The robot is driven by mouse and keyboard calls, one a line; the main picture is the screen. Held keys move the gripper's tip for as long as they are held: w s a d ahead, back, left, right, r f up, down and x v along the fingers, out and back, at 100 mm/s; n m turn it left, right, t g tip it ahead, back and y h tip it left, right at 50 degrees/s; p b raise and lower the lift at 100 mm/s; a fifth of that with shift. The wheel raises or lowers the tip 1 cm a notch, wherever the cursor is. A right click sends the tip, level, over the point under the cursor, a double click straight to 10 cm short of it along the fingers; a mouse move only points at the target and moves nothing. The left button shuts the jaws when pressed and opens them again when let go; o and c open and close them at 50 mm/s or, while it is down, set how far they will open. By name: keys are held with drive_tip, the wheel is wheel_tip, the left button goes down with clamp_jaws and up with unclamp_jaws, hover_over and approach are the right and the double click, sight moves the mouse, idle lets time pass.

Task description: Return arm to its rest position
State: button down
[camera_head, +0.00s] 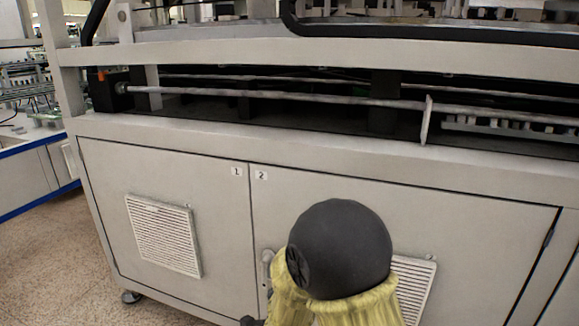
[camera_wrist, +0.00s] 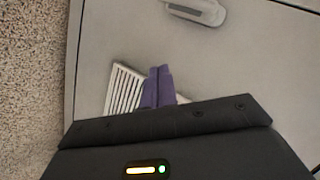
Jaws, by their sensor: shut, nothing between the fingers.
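My gripper (camera_wrist: 158,72) shows in the wrist view as two purple fingers pressed together, with nothing between them. The fingers point toward the grey cabinet front (camera_wrist: 90,60) and overlap the edge of a white slatted vent (camera_wrist: 124,90). I cannot tell how far the fingertips are from the panel. In the head view, my arm, with a dark round joint and yellow covering, rises at the bottom right of centre. It hides part of cabinet door 2, and the gripper's fingers cannot be made out there.
The machine's cabinet (camera_head: 225,215) spans the head view, with one vent (camera_head: 163,235) on the left and another (camera_head: 414,285) behind my arm. A door handle (camera_head: 267,268) stands close to my arm. A metal rod (camera_head: 270,97) runs above. Speckled floor (camera_head: 50,260) is open at left.

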drive_tip(key=s+d+r+n+g+p, duration=0.5)
drive_tip(key=s+d+r+n, duration=0.15)
drive_tip(key=s+d, duration=0.2)
drive_tip(key=s+d+r+n+g+p, duration=0.45)
drive_tip(key=s+d+r+n, duration=0.2)
drive_tip(key=s, duration=0.35)
drive_tip(key=w+d+p+v, duration=0.1)
drive_tip(key=w+p+v, duration=0.2)
drive_tip(key=p+v, duration=1.5)
drive_tip(key=w+d+r+p+v, duration=0.1)
drive_tip(key=w+p+v, duration=0.3)
drive_tip(key=p+v, duration=1.4)
drive_tip(key=shift+d+r+n+y+p, duration=0.2)
drive_tip(key=shift+r+n+y+p, duration=0.1)
drive_tip(key=shift+p, duration=0.35)
drive_tip(key=shift+w, duration=0.15)
